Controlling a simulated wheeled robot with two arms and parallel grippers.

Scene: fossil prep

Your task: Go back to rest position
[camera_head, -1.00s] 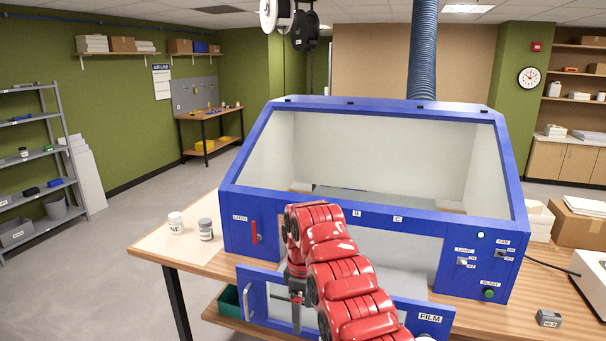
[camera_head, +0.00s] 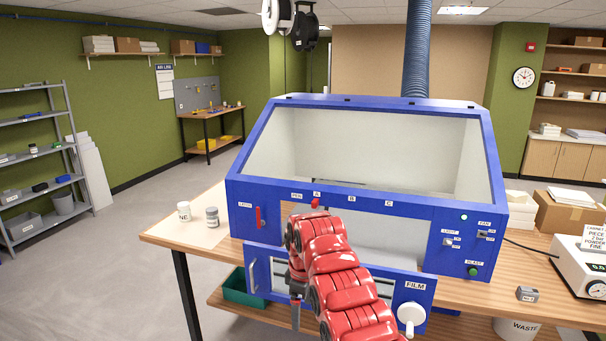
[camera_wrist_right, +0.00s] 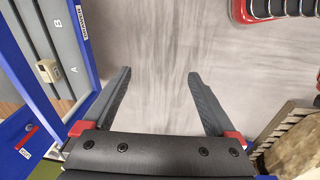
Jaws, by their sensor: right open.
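My right arm, in red, reaches up in front of the blue cabinet (camera_head: 240,205) in the head view. My left gripper is not in view.
A green bin (camera_head: 238,290) and a WASTE bin (camera_head: 517,330) are below. Open floor lies left.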

